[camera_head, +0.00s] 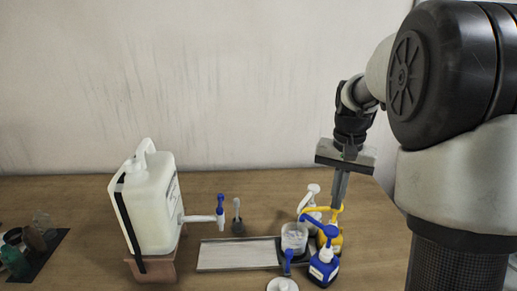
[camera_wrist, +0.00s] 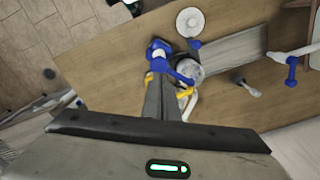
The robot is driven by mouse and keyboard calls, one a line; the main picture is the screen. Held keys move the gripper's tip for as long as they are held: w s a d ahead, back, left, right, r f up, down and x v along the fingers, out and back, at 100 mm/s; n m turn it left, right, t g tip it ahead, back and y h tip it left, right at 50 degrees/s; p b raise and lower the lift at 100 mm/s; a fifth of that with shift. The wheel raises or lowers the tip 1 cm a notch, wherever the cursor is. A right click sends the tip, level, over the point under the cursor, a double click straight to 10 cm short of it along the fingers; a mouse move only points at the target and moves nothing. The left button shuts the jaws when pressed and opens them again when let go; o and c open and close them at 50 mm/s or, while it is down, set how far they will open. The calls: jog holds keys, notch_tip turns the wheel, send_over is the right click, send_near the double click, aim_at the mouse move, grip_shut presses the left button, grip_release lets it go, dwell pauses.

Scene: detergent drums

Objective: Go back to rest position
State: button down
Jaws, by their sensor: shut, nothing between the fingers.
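My gripper (camera_head: 338,205) hangs from my arm at the right of the head view, pointing down with its fingers together and nothing between them. In the wrist view my gripper (camera_wrist: 163,85) also shows shut, with a blue bottle (camera_wrist: 157,50) just past the tips. The blue bottle (camera_head: 322,270) stands in front of the yellow one in the head view.
A large white drum (camera_head: 152,205) with a blue-handled tap (camera_head: 220,212) sits on a brown stand at left. A grey tray (camera_head: 238,254), a clear cup (camera_head: 294,238), a white pump bottle (camera_head: 310,205) and a white lid (camera_head: 282,285) are nearby. Dark items lie far left. The back table is clear.

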jog(key=s+a+r+n+t+p, duration=0.1)
jog(key=s+a+r+n+t, duration=0.1)
jog(key=s, duration=0.8)
jog(key=s+a+r+n+t, duration=0.3)
jog(key=s+a+r, duration=0.3)
jog(key=s, duration=0.4)
jog(key=shift+s+a+r+n+p, duration=0.2)
jog(key=shift+s+a+n+p, duration=0.15)
jog(key=shift+a, duration=0.35)
